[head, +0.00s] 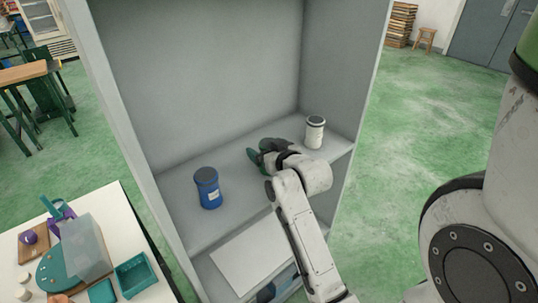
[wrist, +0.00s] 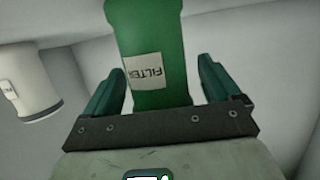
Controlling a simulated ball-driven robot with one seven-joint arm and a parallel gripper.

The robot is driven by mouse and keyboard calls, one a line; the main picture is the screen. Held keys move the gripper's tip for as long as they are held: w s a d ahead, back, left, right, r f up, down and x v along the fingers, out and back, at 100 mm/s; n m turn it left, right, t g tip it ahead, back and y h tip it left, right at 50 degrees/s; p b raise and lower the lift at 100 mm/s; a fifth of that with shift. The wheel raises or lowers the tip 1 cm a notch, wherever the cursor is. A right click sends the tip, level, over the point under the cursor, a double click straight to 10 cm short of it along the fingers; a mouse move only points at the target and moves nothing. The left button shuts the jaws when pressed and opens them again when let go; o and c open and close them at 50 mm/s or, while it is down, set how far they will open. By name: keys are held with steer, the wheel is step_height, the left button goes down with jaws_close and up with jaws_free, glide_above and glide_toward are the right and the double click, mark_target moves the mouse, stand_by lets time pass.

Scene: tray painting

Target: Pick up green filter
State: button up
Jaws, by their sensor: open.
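The green filter (wrist: 150,50) is a green cylinder with a pale label reading "FILTER". In the wrist view it stands between the two teal fingers of my gripper (wrist: 158,88), with a gap showing beside each finger. My gripper is open around it. In the head view my gripper (head: 255,157) reaches onto the cabinet shelf, and my arm and gripper hide most or all of the green filter there.
A blue canister (head: 208,188) stands left on the same grey shelf (head: 232,222). A white canister (head: 314,132) stands to the right and also shows in the wrist view (wrist: 30,85). Cabinet walls enclose the shelf. A white table (head: 128,225) with teal trays is at lower left.

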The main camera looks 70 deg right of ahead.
steer(key=shift+w+d+f, duration=0.1)
steer(key=shift+w+d, duration=0.15)
steer(key=c, duration=1.1)
steer(key=shift+c, duration=0.2)
steer(key=shift+r, duration=0.6)
steer(key=s+a+r+p, duration=0.3)
steer(key=s+r+p, duration=0.1)
steer(key=s+r, duration=0.2)
steer(key=s+a+r+p, duration=0.3)
steer(key=s+r+p, duration=0.2)
steer(key=s, duration=0.1)
steer(key=shift+s+a+r, duration=0.2)
steer(key=shift+a+r, duration=0.05)
steer(key=shift+r, duration=0.15)
